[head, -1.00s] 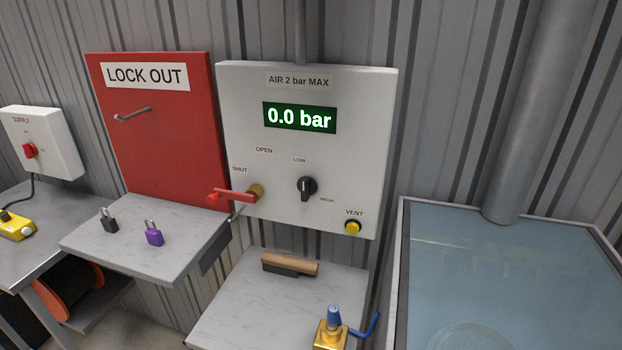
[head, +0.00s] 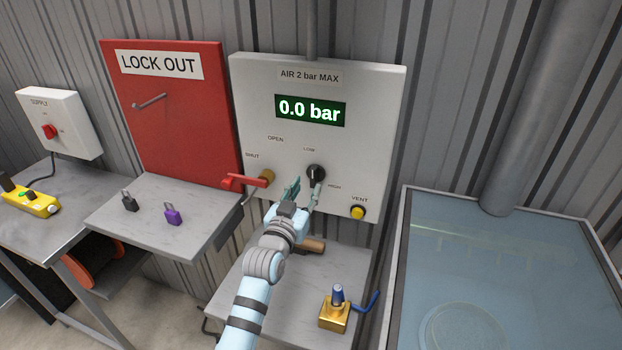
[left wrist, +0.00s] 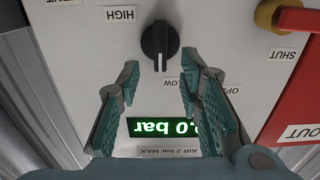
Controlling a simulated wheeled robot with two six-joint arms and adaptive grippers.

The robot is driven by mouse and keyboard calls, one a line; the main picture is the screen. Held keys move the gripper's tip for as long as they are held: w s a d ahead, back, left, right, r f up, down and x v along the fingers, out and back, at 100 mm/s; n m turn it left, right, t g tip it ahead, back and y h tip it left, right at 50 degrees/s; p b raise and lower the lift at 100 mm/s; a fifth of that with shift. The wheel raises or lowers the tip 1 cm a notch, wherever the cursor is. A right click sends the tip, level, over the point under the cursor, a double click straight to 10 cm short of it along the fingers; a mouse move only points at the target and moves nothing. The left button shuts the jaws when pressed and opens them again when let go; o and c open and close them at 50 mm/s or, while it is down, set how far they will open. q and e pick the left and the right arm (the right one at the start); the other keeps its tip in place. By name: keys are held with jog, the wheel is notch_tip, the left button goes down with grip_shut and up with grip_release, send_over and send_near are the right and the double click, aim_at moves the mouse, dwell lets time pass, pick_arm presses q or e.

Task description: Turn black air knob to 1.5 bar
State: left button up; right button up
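The black air knob (head: 316,174) sits on the white air panel (head: 385,100), between the LOW and HIGH labels. The green display (head: 310,110) reads 0.0 bar. My left gripper (head: 304,188) is in front of the panel, just below and left of the knob in the head view. Its two fingers are spread and empty. In the left wrist view, turned upside down, the knob (left wrist: 159,43) shows beyond and between the open fingertips (left wrist: 158,78), apart from them. The knob's white mark points toward the LOW side there. My right gripper is not in view.
A red lever (head: 245,182) at SHUT is left of the knob, and a yellow VENT button (head: 358,213) is lower right. Below, a shelf (head: 285,290) holds a wooden-handled brush (head: 312,246) and a brass valve (head: 335,312). A water tank (head: 500,270) stands right.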

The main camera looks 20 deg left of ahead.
aim_at(312, 177)
pick_arm(q)
jog(key=w, duration=0.5)
jog(key=shift+w+d+f, duration=0.15)
jog(key=shift+w, duration=0.2)
jog(key=shift+s, duration=0.1)
